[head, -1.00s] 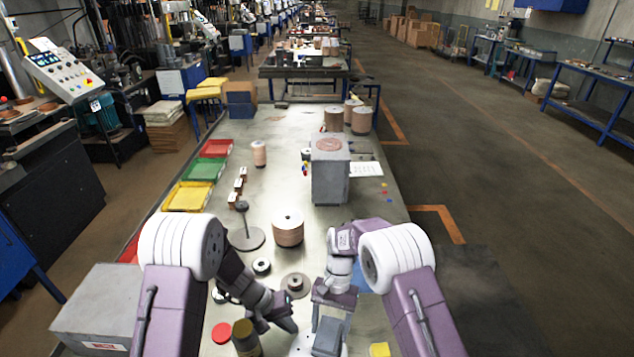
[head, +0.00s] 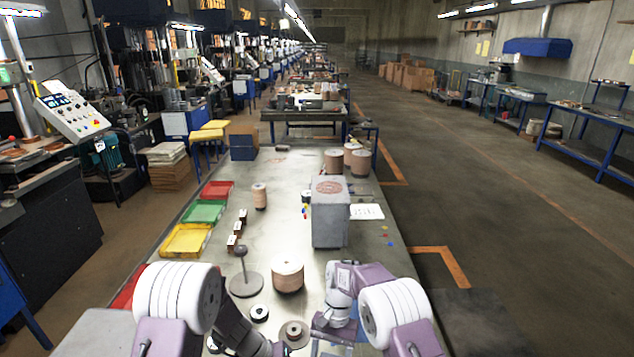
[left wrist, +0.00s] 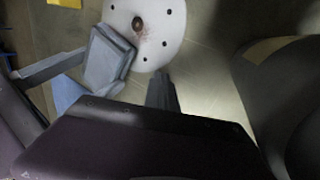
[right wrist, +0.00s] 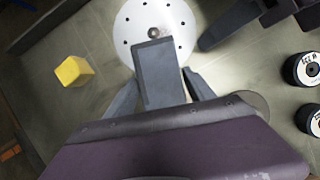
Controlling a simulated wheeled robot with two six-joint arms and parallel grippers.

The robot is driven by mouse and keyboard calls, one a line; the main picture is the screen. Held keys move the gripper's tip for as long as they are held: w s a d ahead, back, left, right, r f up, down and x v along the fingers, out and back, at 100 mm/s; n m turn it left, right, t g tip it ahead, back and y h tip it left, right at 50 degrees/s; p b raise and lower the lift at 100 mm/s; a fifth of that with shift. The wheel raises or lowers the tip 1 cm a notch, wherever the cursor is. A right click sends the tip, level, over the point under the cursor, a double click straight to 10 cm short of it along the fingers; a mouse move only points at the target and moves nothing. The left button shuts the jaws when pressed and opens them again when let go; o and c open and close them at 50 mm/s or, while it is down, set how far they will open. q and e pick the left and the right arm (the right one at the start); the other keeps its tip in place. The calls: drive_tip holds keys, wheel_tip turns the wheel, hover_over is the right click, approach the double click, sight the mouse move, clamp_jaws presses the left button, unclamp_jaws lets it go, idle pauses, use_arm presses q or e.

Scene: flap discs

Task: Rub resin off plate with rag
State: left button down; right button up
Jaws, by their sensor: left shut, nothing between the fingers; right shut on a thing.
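The plate is a white round disc with small dark holes near its rim, seen in the left wrist view (left wrist: 165,22) and the right wrist view (right wrist: 180,22). A faint reddish-brown resin smear (left wrist: 147,36) lies around its dark centre. My right gripper (right wrist: 160,88) is shut on a folded grey rag (right wrist: 160,65), whose far end overlaps the plate's near edge in the picture; contact cannot be told. The rag also shows in the left wrist view (left wrist: 108,57). My left gripper (left wrist: 162,78) is shut and empty beside the plate's near rim. The head view cuts off the plate.
A yellow block (right wrist: 74,71) lies left of the plate in the right wrist view. Black-rimmed discs (right wrist: 304,70) lie at right. In the head view, a copper-coloured cylinder (head: 287,277), a disc stand (head: 246,284) and a grey box (head: 329,215) stand farther along the bench.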

wheel_tip(320, 180, up, 6)
drive_tip(key=shift+f, duration=0.1)
use_arm(q)
drive_tip(key=shift+r, duration=0.1)
idle(0.3)
